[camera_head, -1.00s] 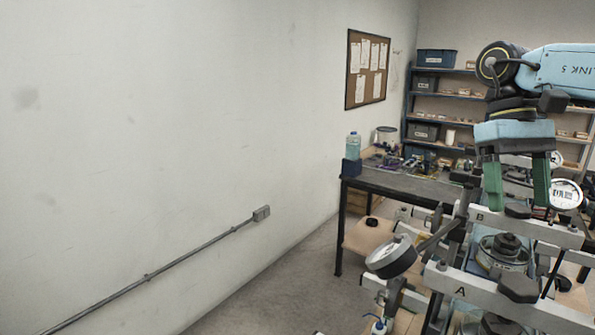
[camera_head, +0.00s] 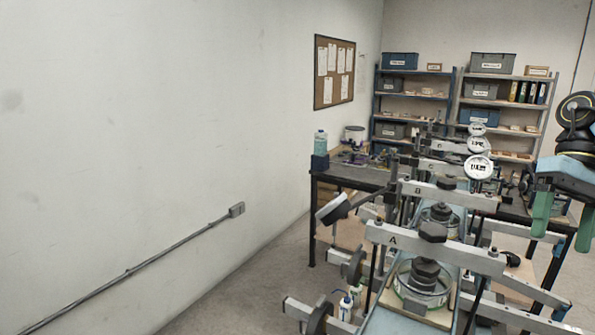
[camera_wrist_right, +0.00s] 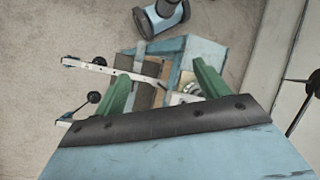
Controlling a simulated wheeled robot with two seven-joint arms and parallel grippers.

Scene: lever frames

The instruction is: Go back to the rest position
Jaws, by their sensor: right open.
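My right gripper (camera_head: 561,238) is at the right edge of the head view, its two green fingers pointing down and spread apart with nothing seen between them. It is to the right of the lever frames. The beam marked A (camera_head: 440,250) lies in front, and the beam marked B (camera_head: 448,194) is behind it. Dark weights (camera_head: 424,273) stand below beam A. In the right wrist view my gripper (camera_wrist_right: 160,70) is open, with a pale beam (camera_wrist_right: 105,68) and a blue frame beyond and below its fingers. My left gripper is not in view.
A dark workbench (camera_head: 350,174) with a blue-capped bottle (camera_head: 320,144) stands behind the frames. Shelves (camera_head: 412,101) line the back wall. A round gauge (camera_head: 478,167) rises behind beam B. The floor (camera_head: 255,285) at left is clear.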

